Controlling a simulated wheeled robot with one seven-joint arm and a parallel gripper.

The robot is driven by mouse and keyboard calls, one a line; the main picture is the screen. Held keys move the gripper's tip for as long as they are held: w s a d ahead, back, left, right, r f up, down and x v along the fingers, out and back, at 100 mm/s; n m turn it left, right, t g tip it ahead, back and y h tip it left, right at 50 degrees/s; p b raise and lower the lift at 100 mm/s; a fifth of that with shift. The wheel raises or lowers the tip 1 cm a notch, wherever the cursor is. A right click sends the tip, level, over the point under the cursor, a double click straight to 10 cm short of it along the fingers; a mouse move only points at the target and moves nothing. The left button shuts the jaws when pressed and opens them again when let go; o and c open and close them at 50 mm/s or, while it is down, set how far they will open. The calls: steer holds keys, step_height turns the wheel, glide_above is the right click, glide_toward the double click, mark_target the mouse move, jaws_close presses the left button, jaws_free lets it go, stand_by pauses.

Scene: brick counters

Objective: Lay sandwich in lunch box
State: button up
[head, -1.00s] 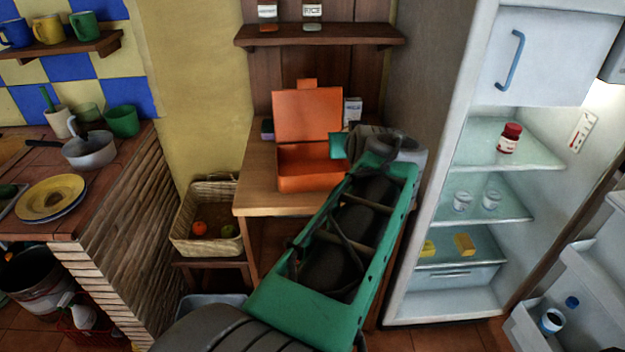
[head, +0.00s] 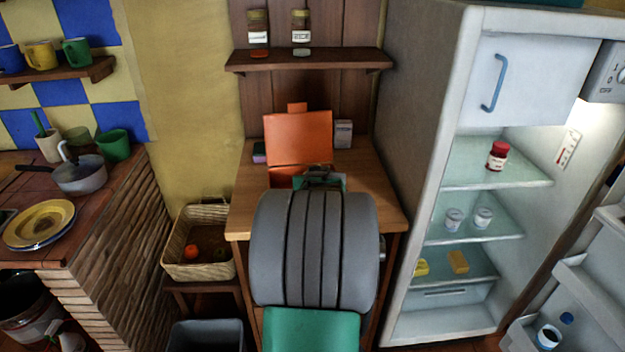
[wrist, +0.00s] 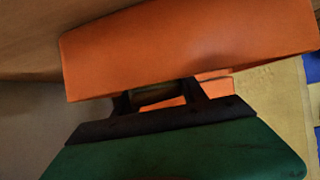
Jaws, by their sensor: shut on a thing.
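The orange lunch box (head: 299,140) stands on the wooden counter with its lid raised. My arm hides most of its lower tray in the head view. In the wrist view, a broad orange panel of the lunch box (wrist: 190,45) lies just beyond the fingers. My gripper (wrist: 158,95) is shut on a small tan-brown piece between its dark fingers, which fits the sandwich (wrist: 154,97). Little of the sandwich shows. The gripper is at the lunch box, but I cannot tell whether the sandwich touches it. In the head view, the fingers are hidden behind my arm.
A shelf with jars (head: 310,61) hangs above. The open fridge (head: 440,150) stands close on the right, and a wicker basket (head: 199,270) on the left. The counter's right front (head: 385,205) is clear.

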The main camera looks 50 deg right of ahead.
steer(key=shift+f+b, duration=0.25)
steer(key=shift+b, duration=0.2)
steer(key=shift+f+b, duration=0.25)
steer(key=shift+b, duration=0.05)
steer(key=o, duration=0.7)
steer(key=shift+r, duration=0.1)
